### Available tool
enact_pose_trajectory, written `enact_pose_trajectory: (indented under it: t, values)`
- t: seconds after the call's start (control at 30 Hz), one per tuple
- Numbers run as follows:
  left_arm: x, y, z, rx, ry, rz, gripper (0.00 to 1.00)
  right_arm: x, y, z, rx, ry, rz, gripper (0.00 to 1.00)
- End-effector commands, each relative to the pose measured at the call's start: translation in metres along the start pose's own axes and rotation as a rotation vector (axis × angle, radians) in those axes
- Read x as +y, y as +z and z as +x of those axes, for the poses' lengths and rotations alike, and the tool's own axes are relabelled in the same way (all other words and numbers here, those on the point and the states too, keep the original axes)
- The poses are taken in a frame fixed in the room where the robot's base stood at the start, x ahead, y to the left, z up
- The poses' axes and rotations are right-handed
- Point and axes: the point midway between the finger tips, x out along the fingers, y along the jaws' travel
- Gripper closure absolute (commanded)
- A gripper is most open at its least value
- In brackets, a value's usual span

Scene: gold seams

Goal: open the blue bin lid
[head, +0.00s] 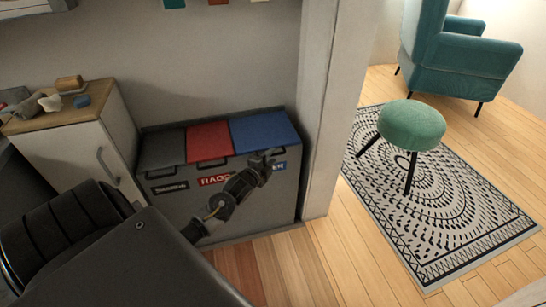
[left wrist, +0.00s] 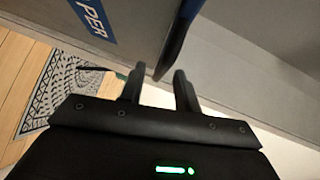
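The blue bin lid (head: 262,131) is the right one of three lids on a grey bin unit (head: 232,205). It lies shut, flat on top. My left gripper (head: 271,157) is at the lid's front edge, in front of a blue label that it partly covers. In the left wrist view, its two fingers (left wrist: 156,74) stand apart. The lid's blue edge with a dark strip (left wrist: 180,35) runs down toward the gap between the fingertips. Whether they touch it I cannot tell. My right gripper is not in view.
A dark grey lid (head: 162,149) and a red lid (head: 208,141) are to the left. A cabinet (head: 85,155) stands left of the bins, and a white pillar (head: 329,110) right of them. A green stool (head: 410,125) stands on a patterned rug (head: 450,215).

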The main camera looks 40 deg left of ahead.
Motion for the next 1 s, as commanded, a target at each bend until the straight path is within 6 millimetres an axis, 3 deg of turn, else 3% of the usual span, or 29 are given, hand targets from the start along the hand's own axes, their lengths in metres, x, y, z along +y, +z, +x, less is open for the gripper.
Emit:
enact_pose_trajectory:
  t: [0.2, 0.53, 0.77, 1.0]
  values:
    - [0.001, 0.0, 0.021, 0.0, 0.0, 0.0, 0.68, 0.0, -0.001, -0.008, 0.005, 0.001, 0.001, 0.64]
    - [0.001, 0.0, 0.023, 0.001, 0.001, 0.0, 0.68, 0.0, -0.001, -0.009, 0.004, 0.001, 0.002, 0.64]
    - [0.001, 0.0, 0.023, 0.0, 0.001, -0.001, 0.98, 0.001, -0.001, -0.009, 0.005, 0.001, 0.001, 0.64]
    - [0.001, 0.0, 0.023, 0.0, 0.001, -0.001, 1.0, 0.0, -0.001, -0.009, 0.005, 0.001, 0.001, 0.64]
